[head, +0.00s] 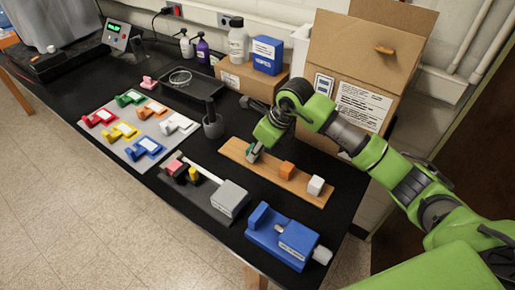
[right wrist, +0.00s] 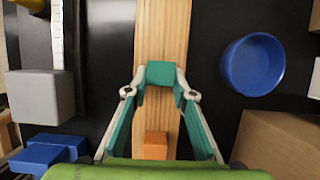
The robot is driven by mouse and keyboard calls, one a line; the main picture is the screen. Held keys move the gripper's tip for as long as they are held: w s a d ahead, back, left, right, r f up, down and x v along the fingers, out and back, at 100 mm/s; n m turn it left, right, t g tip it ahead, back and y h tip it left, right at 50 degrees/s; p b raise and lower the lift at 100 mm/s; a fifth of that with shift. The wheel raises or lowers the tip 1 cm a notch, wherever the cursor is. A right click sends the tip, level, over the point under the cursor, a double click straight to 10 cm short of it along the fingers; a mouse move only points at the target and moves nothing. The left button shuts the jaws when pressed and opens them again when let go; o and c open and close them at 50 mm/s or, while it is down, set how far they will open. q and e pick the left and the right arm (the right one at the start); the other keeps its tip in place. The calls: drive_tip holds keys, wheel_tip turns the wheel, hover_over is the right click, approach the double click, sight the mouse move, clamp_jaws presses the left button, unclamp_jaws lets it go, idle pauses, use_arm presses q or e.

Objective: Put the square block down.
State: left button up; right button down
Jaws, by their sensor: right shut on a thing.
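My right gripper (head: 254,153) reaches in from the right over the left end of a wooden board (head: 233,150). In the right wrist view its fingers (right wrist: 160,88) are shut on a teal square block (right wrist: 160,74), held between the fingertips over the board. In the head view the block is mostly hidden by the gripper. I cannot tell whether it touches the board. An orange block (head: 287,169) and a white block (head: 315,186) sit on the board to the right; the orange one also shows in the wrist view (right wrist: 155,145). My left gripper is not in view.
A blue round cup (right wrist: 252,64) stands beside the board, near a cardboard box (head: 360,60). A blue vise (head: 290,235) and a grey block-like tool (head: 229,197) lie at the front. Coloured parts lie on a grey mat (head: 139,164).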

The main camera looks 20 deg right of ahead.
drive_tip(key=shift+f, duration=0.2)
drive_tip(key=c, duration=1.7)
unclamp_jaws()
drive_tip(key=shift+r, duration=0.1)
drive_tip(key=shift+r, duration=0.45)
drive_tip(key=b+v, duration=0.2)
drive_tip(key=v, duration=0.9)
drive_tip(key=shift+s+r+b, duration=0.15)
drive_tip(key=shift+r+b, duration=0.05)
drive_tip(key=shift+b, duration=0.1)
drive_tip(key=shift+f, duration=0.1)
